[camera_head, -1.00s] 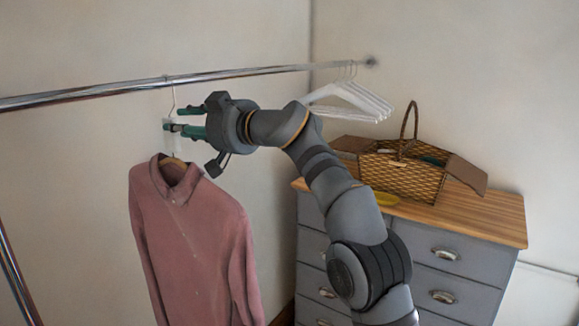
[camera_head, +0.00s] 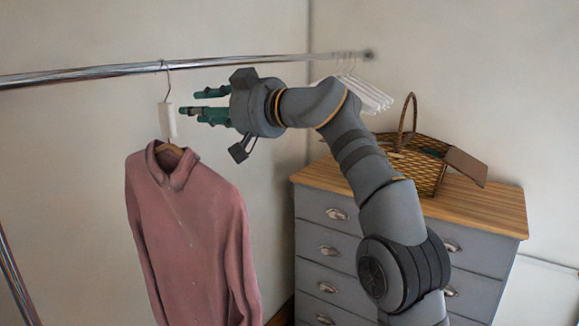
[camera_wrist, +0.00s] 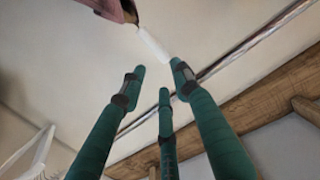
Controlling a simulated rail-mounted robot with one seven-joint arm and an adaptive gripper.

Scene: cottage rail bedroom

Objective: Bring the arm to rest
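My gripper (camera_head: 197,106) is open and empty, with its green fingers spread and pointing left, to the right of the hanger's white sleeve. A pink shirt (camera_head: 190,230) hangs from a hanger (camera_head: 168,120) whose hook is on the chrome rail (camera_head: 90,75). The wrist view shows the fingers (camera_wrist: 155,85) apart with nothing between them. In that view the white sleeve of the hanger (camera_wrist: 154,44) and a bit of the pink shirt (camera_wrist: 100,8) lie beyond the fingertips.
Several white hangers (camera_head: 368,97) hang at the rail's right end, behind my arm. A grey dresser (camera_head: 325,240) with a wooden top bears a wicker basket (camera_head: 425,175) with open lids. Free room lies between the shirt and the dresser.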

